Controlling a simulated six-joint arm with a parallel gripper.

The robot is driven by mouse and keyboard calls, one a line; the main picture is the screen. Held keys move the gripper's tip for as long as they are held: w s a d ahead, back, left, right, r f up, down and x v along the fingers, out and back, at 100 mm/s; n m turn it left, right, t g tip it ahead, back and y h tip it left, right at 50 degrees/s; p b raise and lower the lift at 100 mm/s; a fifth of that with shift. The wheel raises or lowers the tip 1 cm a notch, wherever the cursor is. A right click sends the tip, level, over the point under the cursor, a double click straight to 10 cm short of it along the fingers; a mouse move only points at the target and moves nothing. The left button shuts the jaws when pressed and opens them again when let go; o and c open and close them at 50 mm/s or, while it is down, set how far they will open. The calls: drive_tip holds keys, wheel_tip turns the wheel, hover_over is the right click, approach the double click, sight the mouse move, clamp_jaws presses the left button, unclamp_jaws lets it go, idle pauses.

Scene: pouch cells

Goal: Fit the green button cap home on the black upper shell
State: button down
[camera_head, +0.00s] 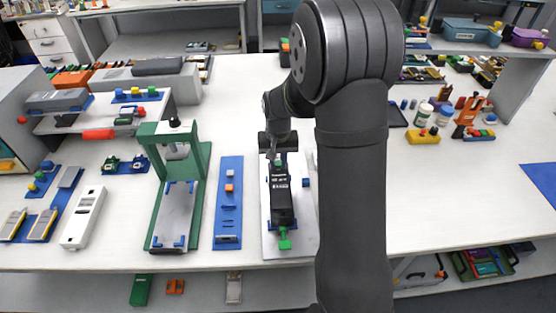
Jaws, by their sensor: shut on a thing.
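The black upper shell (281,205) lies lengthwise on a pale grey plate (302,243), with a small white label near its middle. My gripper (276,158) points down at the far end of the shell. A small green piece (278,163), which looks like the green button cap, shows right at the fingertips. My gripper is shut on it, as far as this small view shows. I cannot tell whether the cap touches the shell. Another green piece (284,243) sits at the near end of the shell. My arm hides the plate's right side.
A blue strip (228,215) with small orange and white blocks lies left of the plate. Further left stands a green press frame (148,190). A long white casing (83,217) lies beyond it. The white table right of my arm is largely clear.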

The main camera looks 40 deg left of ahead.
drive_tip(key=shift+f, duration=0.35)
drive_tip(key=shift+r, duration=0.1)
drive_tip(key=shift+r, duration=0.45)
drive_tip(key=shift+d, duration=0.15)
idle(0.4)
drive_tip(key=shift+f, duration=0.55)
idle(0.8)
drive_tip(key=shift+r, duration=0.25)
drive_tip(key=shift+r, duration=0.3)
drive_tip(key=shift+f, duration=0.5)
idle(0.5)
